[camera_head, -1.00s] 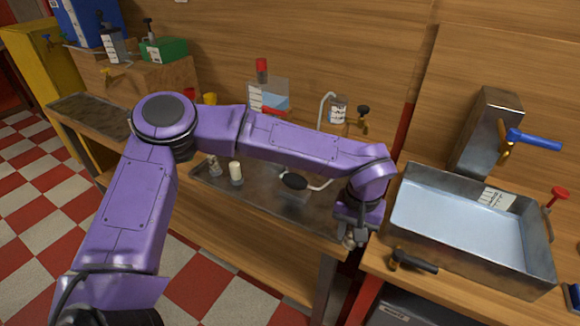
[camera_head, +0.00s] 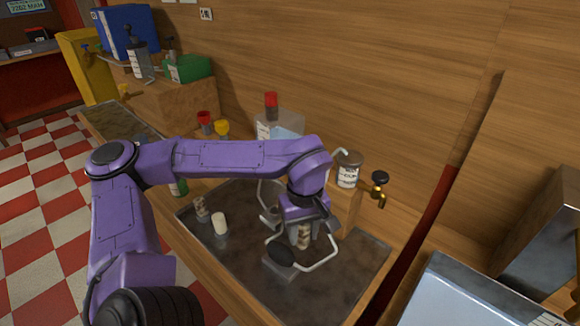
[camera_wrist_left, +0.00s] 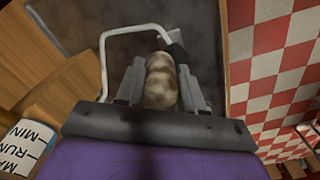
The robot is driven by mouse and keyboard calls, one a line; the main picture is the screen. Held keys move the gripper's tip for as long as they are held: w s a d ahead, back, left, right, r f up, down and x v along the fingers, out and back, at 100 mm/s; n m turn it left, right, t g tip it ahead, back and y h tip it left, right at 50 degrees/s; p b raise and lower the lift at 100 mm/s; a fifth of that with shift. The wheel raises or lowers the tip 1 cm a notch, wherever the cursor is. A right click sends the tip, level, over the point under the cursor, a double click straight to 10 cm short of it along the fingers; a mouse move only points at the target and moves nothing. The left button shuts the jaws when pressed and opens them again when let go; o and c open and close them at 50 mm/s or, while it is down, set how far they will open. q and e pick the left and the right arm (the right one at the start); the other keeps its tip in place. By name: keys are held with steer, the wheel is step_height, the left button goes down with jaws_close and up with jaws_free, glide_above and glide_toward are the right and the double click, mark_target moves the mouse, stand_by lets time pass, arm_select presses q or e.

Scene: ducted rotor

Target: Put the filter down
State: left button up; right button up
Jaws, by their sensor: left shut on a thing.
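The filter (camera_head: 304,236) is a small mottled brown-and-white cylinder. My left gripper (camera_head: 303,229) is shut on it above the dark metal tray (camera_head: 340,284) on the wooden bench. In the left wrist view the filter (camera_wrist_left: 160,82) sits between the two grey fingers, with the tray surface behind it. A wire-handled device with a black oval knob (camera_head: 280,251) is right beside the filter and overlaps it in the head view. I cannot tell whether the filter touches anything below. My right gripper is not in view.
A mottled small cylinder (camera_head: 201,208) and a white cylinder (camera_head: 220,223) stand on the tray's left part. A labelled canister (camera_head: 348,168) and a brass tap (camera_head: 379,190) are behind on the right. The tray's front right is clear.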

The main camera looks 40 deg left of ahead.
arm_select(q)
steer(key=shift+s+a+r, duration=0.1)
steer(key=shift+s+r, duration=0.05)
steer(key=shift+w, duration=0.25)
steer(key=w+d+f+p, duration=0.1)
steer(key=w+f, duration=0.2)
steer(key=w, duration=0.1)
steer(key=w+d+f, duration=0.2)
steer(key=w+f, duration=0.1)
steer(key=w, duration=0.1)
steer(key=w+d+f+p, duration=0.1)
steer(key=w+f, duration=0.2)
steer(key=w, duration=0.1)
steer(key=shift+w+d+f+p, duration=0.15)
steer(key=shift+d+f+p, duration=0.15)
steer(key=shift+d+f, duration=0.05)
step_height(320, 180, down, 3)
steer(key=shift+w+r, duration=0.1)
steer(key=shift+r, duration=0.05)
steer(key=shift+f, duration=0.35)
steer(key=o, duration=1)
